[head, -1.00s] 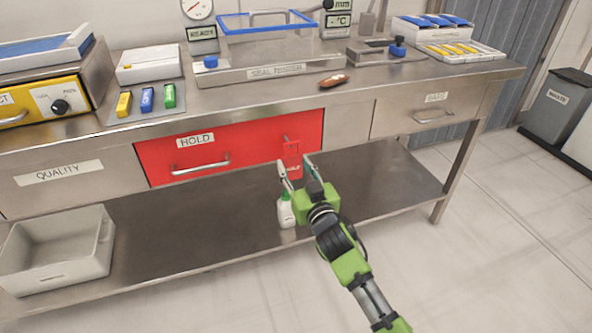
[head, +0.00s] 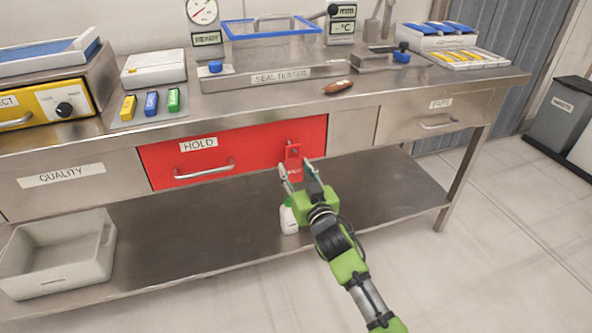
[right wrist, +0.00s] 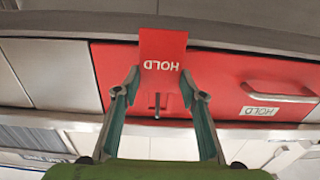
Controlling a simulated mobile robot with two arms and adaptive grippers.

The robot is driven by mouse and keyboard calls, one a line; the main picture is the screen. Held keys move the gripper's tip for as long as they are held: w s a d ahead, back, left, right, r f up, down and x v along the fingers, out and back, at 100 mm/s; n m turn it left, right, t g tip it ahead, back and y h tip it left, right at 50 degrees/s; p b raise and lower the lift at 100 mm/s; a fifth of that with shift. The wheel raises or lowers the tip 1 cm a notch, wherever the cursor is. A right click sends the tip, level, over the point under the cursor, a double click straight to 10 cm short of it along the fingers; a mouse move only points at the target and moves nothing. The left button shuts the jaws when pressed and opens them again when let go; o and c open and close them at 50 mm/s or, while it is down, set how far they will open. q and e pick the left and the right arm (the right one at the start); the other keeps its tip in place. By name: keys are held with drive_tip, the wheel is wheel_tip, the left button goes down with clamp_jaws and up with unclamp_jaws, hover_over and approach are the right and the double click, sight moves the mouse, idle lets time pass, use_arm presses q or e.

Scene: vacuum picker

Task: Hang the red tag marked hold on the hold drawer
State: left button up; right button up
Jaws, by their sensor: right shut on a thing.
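The red tag (head: 293,163) is between the fingertips of my right gripper (head: 297,168), which is shut on it. In the right wrist view the tag (right wrist: 162,50) reads HOLD upside down, with a finger of the gripper (right wrist: 160,85) at each side. The red hold drawer (head: 240,151) is closed, with a label and a bar handle at its left. A small peg (right wrist: 157,105) sticks out from the drawer's right part. The tag's upper end is at the peg in the head view. I cannot tell whether the peg passes through the tag's hole. My left gripper is not in view.
A white bottle with a green cap (head: 288,217) stands on the lower shelf (head: 190,235) below my gripper. A grey bin (head: 55,262) sits at the shelf's left. The bench top (head: 290,100) holds several devices, with a brown-handled tool (head: 337,88) near its edge.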

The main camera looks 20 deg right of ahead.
idle(0.3)
drive_tip(key=o, duration=1)
